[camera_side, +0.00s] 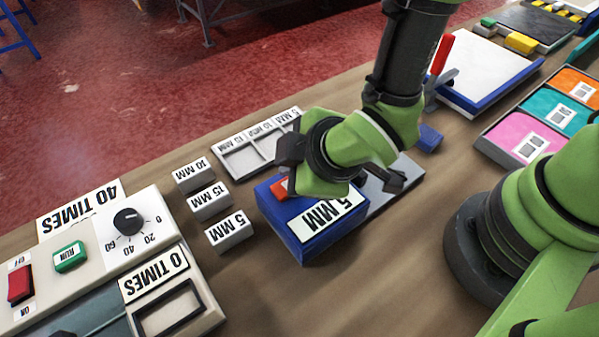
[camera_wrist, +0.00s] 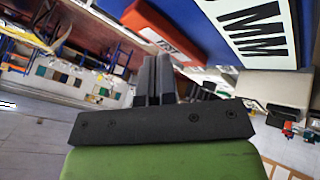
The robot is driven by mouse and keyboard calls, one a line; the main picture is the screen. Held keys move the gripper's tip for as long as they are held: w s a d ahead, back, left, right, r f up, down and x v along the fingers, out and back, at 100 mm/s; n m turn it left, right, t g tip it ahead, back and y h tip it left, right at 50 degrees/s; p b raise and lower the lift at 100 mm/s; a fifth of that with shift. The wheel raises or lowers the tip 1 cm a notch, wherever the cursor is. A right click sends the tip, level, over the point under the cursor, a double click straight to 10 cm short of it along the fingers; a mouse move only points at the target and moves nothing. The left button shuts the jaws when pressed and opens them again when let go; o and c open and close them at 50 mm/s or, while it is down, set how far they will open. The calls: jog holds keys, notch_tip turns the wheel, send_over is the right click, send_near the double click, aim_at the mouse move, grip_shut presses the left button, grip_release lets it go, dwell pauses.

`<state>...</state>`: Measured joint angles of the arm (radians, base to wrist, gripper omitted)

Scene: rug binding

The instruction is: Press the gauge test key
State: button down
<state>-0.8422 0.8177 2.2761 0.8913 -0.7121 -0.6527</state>
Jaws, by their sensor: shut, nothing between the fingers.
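The gauge (camera_side: 306,239) is a blue box with a white "5 MM" label, standing on the table in the side view. Its red test key (camera_side: 279,188) shows only partly beside my wrist. In the wrist view the key (camera_wrist: 165,30) is a red bar marked TEST on the gauge's blue face, with the "5 MM" label to its right. My gripper (camera_wrist: 155,62) is shut and empty, its dark fingertips pointing at the key's lower edge. I cannot tell whether they touch it. In the side view my wrist hides the fingertips.
Blocks marked 10, 15 and 5 MM (camera_side: 230,231) stand left of the gauge, with a slotted tray (camera_side: 240,160) behind them. A control panel (camera_side: 140,222) with a dial is at far left. A blue-edged white board (camera_side: 480,70) and coloured trays (camera_side: 515,140) are at right.

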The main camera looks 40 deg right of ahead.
jog(key=shift+r, duration=0.7)
jog(key=shift+r, duration=2.55)
jog(key=d+r+m+y, duration=0.3)
jog(key=d+r+m, duration=0.35)
jog(key=r, duration=0.55)
jog(key=s+d+r+m+h, duration=0.2)
jog(key=s+d+r+m, duration=0.3)
jog(key=s+d+m, duration=0.3)
jog(key=s+d, duration=0.2)
jog(key=s, duration=0.1)
jog(key=shift+s+d+m, duration=0.2)
jog(key=shift+s+m, duration=0.05)
jog(key=shift+m, duration=0.1)
